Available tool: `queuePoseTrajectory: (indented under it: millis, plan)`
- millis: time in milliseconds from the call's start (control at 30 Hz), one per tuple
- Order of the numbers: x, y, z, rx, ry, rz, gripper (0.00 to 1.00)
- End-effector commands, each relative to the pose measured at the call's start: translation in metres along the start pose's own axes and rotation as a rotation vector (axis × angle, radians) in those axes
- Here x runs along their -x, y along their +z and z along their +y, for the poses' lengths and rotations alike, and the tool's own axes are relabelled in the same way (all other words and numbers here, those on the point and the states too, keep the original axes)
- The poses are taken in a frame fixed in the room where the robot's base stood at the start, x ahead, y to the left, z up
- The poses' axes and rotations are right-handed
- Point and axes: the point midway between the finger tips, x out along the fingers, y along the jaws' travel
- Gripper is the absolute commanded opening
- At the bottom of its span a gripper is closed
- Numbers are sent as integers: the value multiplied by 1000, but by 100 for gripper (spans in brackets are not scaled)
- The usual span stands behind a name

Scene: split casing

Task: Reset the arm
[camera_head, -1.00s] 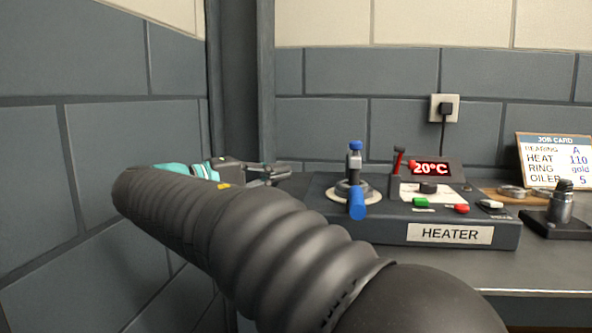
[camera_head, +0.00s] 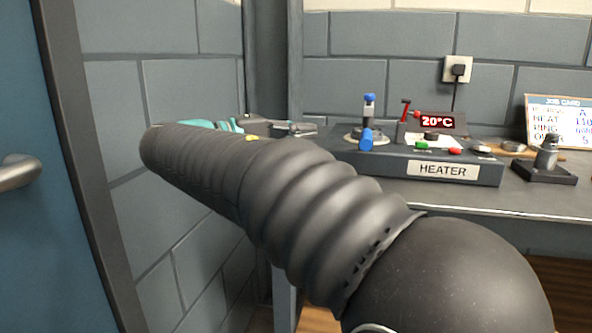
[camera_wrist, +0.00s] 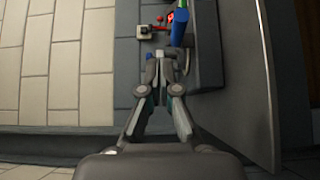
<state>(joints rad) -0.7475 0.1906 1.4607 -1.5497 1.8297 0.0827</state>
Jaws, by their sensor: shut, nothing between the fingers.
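My arm reaches from the lower right toward the left middle in the head view, covered in a black ribbed sleeve. My gripper (camera_head: 296,129) is at its far end, just left of the heater and partly hidden behind the sleeve. In the wrist view my gripper (camera_wrist: 164,55) has its fingertips together with nothing held between them. The dark heater box (camera_head: 425,167) stands on the bench beyond the arm, with a blue-handled fixture (camera_head: 367,125) at its left. In the wrist view a blue part (camera_wrist: 179,25) shows just beyond the fingertips.
The heater display (camera_head: 437,122) reads 20°C. A dark stand with a metal post (camera_head: 547,155) and a job card (camera_head: 560,118) are at the right. A blue door with a handle (camera_head: 18,173) is at the far left. A block wall stands close to the arm's left.

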Motion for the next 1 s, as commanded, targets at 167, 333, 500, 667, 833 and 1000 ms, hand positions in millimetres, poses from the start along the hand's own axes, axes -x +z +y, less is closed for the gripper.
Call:
queuePoseTrajectory:
  millis: [167,333,500,667,833,1000]
  plan:
    - [-14,10,-8,15,-49,2,0]
    - [-32,24,-23,37,-130,10,0]
    - [-56,46,-44,55,-238,10,0]
    - [-79,78,-74,60,-379,11,0]
    - [-99,134,-125,24,-612,11,0]
    - [-95,193,-184,-91,-875,14,0]
